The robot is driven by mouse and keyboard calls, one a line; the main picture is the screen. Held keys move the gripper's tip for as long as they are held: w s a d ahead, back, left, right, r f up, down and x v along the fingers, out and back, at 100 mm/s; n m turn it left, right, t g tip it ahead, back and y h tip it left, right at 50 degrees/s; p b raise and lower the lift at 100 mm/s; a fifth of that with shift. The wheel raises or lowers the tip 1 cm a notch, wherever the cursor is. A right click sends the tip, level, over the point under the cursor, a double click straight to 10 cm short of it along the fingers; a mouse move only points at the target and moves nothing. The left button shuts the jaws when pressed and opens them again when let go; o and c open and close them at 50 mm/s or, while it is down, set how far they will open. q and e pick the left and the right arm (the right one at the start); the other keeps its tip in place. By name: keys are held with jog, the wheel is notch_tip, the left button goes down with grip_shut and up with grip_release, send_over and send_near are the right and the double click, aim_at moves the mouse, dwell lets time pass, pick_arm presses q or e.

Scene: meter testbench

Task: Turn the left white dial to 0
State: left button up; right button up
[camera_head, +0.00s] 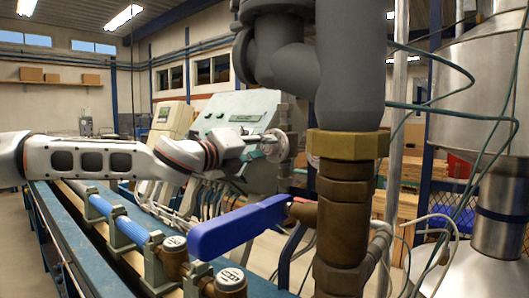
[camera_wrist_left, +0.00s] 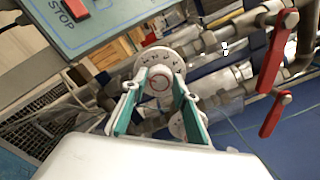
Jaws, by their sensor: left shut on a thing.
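A round white dial with dark numbers (camera_wrist_left: 164,57) shows in the left wrist view, beyond my fingertips. My left gripper (camera_wrist_left: 160,80) has its two teal-lined fingers on either side of the dial's round middle knob and is shut on it. A second white dial (camera_wrist_left: 178,126) is partly hidden behind a finger. In the head view, my left gripper (camera_head: 262,146) reaches a pale round dial (camera_head: 276,146) at the side of the bench. The dial's setting is too small to read. My right gripper is not in view.
A grey-green control box (camera_head: 238,115) stands behind the gripper. A blue lever (camera_head: 238,226) and a thick brown pipe (camera_head: 343,225) stand in front. Red valve handles (camera_wrist_left: 277,48) lie right of the dial in the wrist view, and a panel marked STOP (camera_wrist_left: 110,22) is upper left.

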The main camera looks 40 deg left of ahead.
pick_arm(q)
jog(key=shift+n, duration=0.6)
jog(key=o, duration=1.1)
jog(key=s+a, duration=0.1)
jog(key=s, duration=1.1)
dwell(0.6)
